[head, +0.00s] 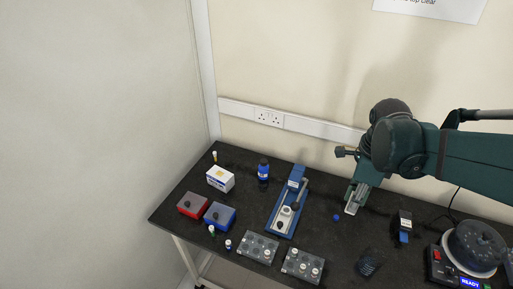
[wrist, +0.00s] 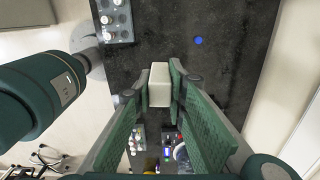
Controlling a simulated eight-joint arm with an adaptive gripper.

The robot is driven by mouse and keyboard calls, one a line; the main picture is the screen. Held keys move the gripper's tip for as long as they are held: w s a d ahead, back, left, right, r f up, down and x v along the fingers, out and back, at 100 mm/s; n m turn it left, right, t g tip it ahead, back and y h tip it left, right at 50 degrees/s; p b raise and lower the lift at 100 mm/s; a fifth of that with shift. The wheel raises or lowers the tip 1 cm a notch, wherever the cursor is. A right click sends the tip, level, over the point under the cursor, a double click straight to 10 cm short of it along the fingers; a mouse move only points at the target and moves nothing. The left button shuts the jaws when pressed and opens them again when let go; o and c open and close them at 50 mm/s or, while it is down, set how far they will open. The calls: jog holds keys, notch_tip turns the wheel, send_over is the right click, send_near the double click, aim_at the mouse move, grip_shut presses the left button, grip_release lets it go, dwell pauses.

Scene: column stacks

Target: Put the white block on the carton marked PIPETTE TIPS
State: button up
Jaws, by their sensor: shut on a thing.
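My gripper (head: 351,206) hangs over the right half of the dark bench in the head view, pointing down. In the wrist view, the green fingers of my gripper (wrist: 160,83) are shut on the white block (wrist: 159,86), one on each side. In the head view the block is hard to tell apart from the fingers. A white carton (head: 220,179) with a blue band and a yellowish patch on top stands at the back left of the bench, well left of my gripper. Its print is too small to read.
Red (head: 192,205) and blue (head: 219,215) boxes sit in front. A blue device (head: 288,203) stands between carton and gripper.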

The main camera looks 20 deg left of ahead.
jog(key=w+a+r+p, duration=0.15)
jog(key=w+a, duration=0.25)
jog(key=a, duration=0.6)
jog(key=w+a+p, duration=0.2)
jog(key=w+a, duration=0.2)
jog(key=a, duration=0.5)
jog(key=w+a+r+p, duration=0.1)
jog(key=w+a, duration=0.3)
jog(key=a, duration=0.6)
jog(key=s+a+f+p, duration=0.1)
jog(key=a+p, duration=0.1)
jog(key=a, duration=1.1)
jog(key=s+a+f+p, duration=0.1)
jog(key=a+f+p, duration=0.1)
jog(key=a, duration=1)
jog(key=shift+n, duration=0.4)
jog(key=shift+d+f, duration=0.15)
jog(key=shift+f, duration=2.25)
jog(key=shift+f, duration=0.1)
jog(key=shift+f, duration=3)
